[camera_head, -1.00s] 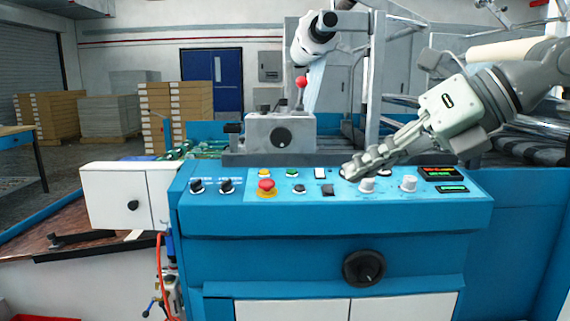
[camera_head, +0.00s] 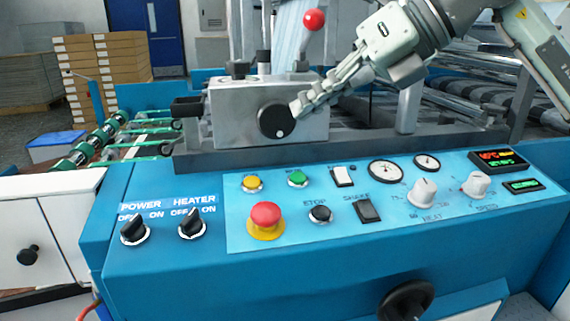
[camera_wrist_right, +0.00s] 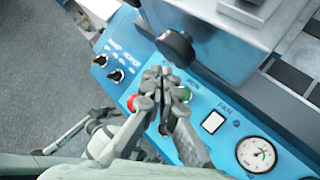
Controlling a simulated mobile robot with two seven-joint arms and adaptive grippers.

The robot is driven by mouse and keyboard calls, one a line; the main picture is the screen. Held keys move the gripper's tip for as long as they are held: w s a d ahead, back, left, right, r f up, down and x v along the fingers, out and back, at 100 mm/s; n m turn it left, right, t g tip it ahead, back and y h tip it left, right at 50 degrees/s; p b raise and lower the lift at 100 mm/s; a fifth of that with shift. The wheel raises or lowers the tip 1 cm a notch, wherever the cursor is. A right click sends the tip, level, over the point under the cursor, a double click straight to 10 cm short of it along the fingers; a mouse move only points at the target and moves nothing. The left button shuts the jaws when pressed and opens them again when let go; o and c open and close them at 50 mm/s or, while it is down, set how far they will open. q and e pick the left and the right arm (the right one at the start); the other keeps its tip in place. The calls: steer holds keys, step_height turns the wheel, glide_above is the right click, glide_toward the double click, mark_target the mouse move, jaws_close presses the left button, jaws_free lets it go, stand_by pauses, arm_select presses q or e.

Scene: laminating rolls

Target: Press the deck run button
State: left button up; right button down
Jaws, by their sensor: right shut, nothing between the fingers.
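The sloped blue control panel (camera_head: 440,235) fills the front of the head view. A green button (camera_head: 298,178), its label too small to read surely, sits in the top row right of a yellow button (camera_head: 252,183). A red mushroom button (camera_head: 266,219) is below them, with a black stop button (camera_head: 320,214) beside it. My right gripper (camera_head: 298,105) is shut and empty, its tips appearing above the green button, in front of a black knob. In the right wrist view, the fingers (camera_wrist_right: 165,75) partly cover the green button (camera_wrist_right: 184,93); the yellow one is hidden. My left gripper is not seen.
A grey block with the black knob (camera_head: 275,119) and a red-ball lever (camera_head: 314,20) stands behind the panel. White switch (camera_head: 343,176), gauges (camera_head: 386,172) and dials (camera_head: 423,192) lie to the right; power and heater knobs (camera_head: 135,229) lie left.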

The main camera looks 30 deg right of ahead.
steer(key=b, duration=0.2)
glide_above(298, 178)
steer(key=s, duration=0.1)
steer(key=f, duration=0.6)
steer(key=shift+s+d, duration=0.2)
steer(key=shift+d, duration=0.1)
steer(key=shift+w+f+b, duration=0.2)
steer(key=shift+f+b, duration=0.75)
steer(key=shift+f, duration=0.15)
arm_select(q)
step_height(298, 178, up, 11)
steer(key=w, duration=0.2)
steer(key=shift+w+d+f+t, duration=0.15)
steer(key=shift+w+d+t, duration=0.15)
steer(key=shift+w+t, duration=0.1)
arm_select(e)
steer(key=shift+f, duration=0.15)
arm_select(q)
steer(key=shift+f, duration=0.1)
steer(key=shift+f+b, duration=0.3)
steer(key=shift+b, duration=0.15)
arm_select(e)
steer(key=shift+w+d+f, duration=0.1)
steer(key=shift+w+f, duration=0.05)
steer(key=shift+f, duration=0.25)
